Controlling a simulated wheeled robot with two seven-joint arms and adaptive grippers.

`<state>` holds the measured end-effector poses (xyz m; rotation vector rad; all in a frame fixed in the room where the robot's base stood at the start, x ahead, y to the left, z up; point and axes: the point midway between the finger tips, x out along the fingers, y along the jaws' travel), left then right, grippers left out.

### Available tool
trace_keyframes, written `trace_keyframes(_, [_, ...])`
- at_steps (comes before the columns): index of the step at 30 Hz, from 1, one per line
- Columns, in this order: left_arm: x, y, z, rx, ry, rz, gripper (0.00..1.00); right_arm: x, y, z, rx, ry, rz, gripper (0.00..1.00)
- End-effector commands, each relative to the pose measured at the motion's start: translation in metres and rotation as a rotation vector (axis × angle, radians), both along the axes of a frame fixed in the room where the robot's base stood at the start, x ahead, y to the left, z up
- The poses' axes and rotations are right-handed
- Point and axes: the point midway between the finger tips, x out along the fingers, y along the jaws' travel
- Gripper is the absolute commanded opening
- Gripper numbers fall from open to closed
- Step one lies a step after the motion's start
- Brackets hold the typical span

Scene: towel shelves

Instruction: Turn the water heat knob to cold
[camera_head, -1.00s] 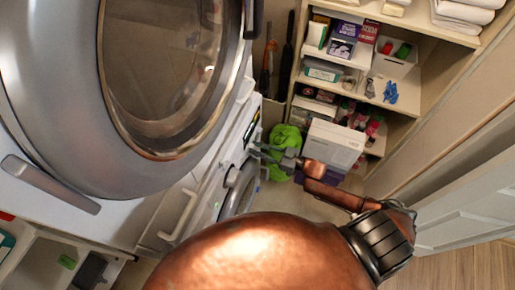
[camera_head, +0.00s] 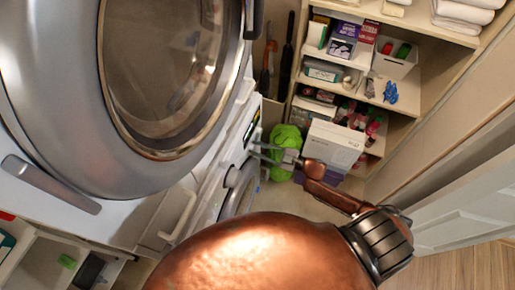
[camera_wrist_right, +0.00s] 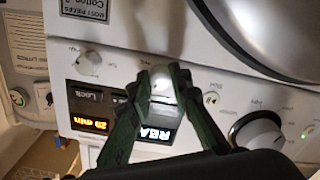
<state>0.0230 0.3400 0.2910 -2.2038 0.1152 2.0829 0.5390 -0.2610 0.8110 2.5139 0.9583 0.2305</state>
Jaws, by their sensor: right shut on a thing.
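A small white knob (camera_wrist_right: 160,82) sits on the white control panel (camera_wrist_right: 105,72) in the right wrist view. My right gripper (camera_wrist_right: 160,75) has its two dark fingers on either side of this knob and is shut on it. The fingers partly hide the knob, and I cannot read its setting or be sure of its label. In the head view, my right gripper (camera_head: 260,151) reaches the front of the lower machine (camera_head: 207,192); the knob is too small to make out there. My left gripper is not in view.
Another small knob (camera_wrist_right: 88,60) and a large dial (camera_wrist_right: 256,134) flank the gripped knob. A lit display (camera_wrist_right: 95,123) lies close by. A big round door (camera_head: 165,80) fills the upper left. Shelves (camera_head: 425,85) stand behind, with a green bag (camera_head: 284,150) near the gripper.

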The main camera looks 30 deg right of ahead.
Motion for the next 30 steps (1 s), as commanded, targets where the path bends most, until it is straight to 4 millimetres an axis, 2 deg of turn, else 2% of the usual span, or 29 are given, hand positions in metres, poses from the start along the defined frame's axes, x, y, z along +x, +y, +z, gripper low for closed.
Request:
trace_keyframes(15, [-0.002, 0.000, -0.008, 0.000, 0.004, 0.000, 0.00, 0.001, -0.001, 0.000, -0.320, -0.287, -0.002, 0.00])
trace_keyframes(30, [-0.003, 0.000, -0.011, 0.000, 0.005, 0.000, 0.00, 0.001, -0.001, 0.001, -0.437, -0.391, -0.002, 0.00])
